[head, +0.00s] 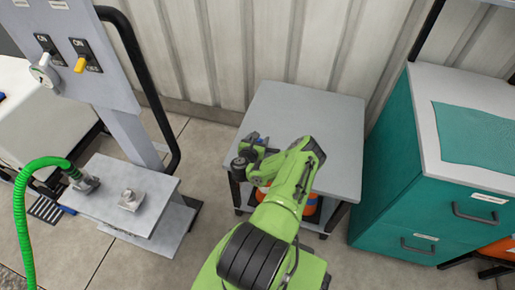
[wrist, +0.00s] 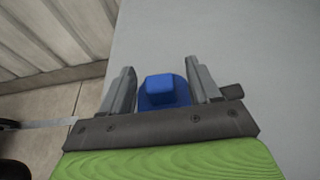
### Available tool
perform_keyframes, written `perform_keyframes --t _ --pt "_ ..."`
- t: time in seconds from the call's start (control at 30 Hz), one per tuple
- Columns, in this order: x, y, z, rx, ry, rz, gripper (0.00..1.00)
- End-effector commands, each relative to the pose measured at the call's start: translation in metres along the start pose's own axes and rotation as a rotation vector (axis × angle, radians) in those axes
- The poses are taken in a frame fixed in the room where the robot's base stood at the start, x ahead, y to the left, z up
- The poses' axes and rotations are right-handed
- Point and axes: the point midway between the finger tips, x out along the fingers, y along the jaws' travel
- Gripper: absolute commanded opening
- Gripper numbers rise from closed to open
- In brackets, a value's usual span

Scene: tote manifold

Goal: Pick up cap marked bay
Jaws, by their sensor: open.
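A blue cap (wrist: 160,88) with a raised square knob sits on the grey table near its left edge. No marking on it can be read, so I cannot tell whether it is marked bay. In the wrist view my gripper (wrist: 160,68) is open, with one finger on each side of the cap and a gap visible at both sides. In the head view my gripper (head: 251,151) is over the table's left part, and only a small bit of blue shows beside it.
The grey table (head: 320,115) is otherwise bare. An orange object (head: 309,207) is under it. A teal drawer cabinet (head: 400,190) stands right. At left stand a switch panel (head: 95,25), a green hose (head: 20,215) and a low metal stand (head: 160,190) with a fitting.

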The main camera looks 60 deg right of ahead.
Motion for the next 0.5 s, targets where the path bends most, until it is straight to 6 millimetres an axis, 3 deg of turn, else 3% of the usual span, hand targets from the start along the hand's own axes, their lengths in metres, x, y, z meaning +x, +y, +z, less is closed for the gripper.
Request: perform_keyframes --t 0.17,0.5 --pt "-0.0003 0.0004 0.0008 -0.001 0.0 0.001 0.6" --pt "-0.0006 0.0005 0.0006 0.0 0.0 0.001 0.08"
